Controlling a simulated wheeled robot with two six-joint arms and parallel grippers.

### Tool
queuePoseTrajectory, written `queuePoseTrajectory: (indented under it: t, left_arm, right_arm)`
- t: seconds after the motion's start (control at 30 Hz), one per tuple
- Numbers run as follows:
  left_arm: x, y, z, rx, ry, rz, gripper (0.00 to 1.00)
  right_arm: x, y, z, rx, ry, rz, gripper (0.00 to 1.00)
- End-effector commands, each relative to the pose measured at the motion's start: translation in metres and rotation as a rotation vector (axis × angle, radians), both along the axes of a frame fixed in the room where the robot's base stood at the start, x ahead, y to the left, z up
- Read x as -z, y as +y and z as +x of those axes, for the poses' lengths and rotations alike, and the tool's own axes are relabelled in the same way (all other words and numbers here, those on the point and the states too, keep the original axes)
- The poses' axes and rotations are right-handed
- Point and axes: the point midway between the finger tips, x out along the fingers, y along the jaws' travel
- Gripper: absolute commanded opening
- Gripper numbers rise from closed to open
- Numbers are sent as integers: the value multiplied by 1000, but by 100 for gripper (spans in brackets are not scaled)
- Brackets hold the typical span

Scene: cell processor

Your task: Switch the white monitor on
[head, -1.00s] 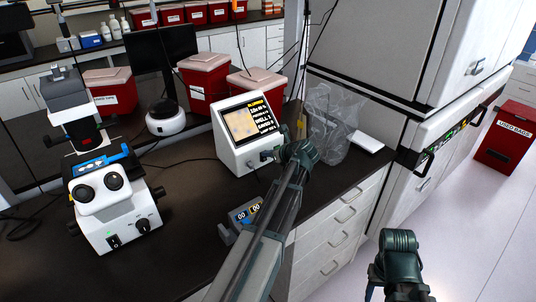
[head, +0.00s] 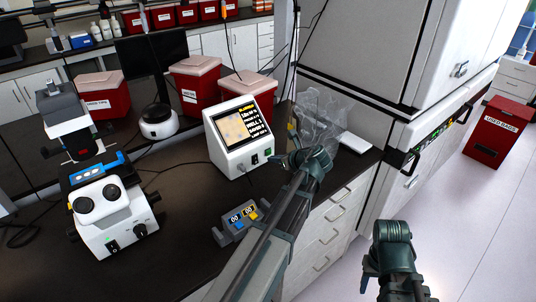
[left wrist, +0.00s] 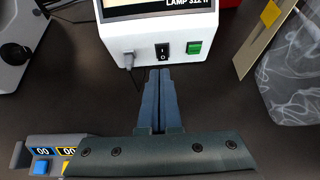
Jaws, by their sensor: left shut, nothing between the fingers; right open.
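The white monitor (head: 215,152) stands on the dark counter, its screen lit with an orange-beige picture and text. Its lower front shows in the left wrist view (left wrist: 128,35), with a plugged cable at the left, a black rocker switch (left wrist: 163,50) in the middle and a green switch (left wrist: 194,47) at the right. I cannot tell the rocker's position. My left gripper (left wrist: 161,72) is shut and empty, its tips just in front of and below the black switch; contact is not clear. My right gripper (head: 370,282) is low at the right, away from the counter, its fingers mostly hidden.
A small two-display device (head: 237,222) sits on the counter before the monitor. A microscope (head: 110,215) stands left. Red bins (head: 195,95) are behind. A clear plastic bag (head: 318,120) is right of the monitor, beside a white cabinet (head: 400,50).

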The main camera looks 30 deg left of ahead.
Motion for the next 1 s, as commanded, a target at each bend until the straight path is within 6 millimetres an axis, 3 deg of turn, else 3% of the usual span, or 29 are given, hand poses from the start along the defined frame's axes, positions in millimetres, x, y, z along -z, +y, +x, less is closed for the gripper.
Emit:
queuePoseTrajectory:
  t: [0.1,0.3,0.87,1.0]
  left_arm:
    - [-15,-11,-5,2,1,0,0]
    - [-21,-20,-8,1,0,0,0]
    - [-21,-21,-8,-1,0,-1,0]
    - [-13,-35,-18,-44,-53,-69,0]
  right_arm:
    - [-15,0,0,0,0,0,50]
    - [-21,0,0,0,0,0,50]
    - [-21,0,0,0,0,0,50]
    - [-21,0,0,0,0,0,50]
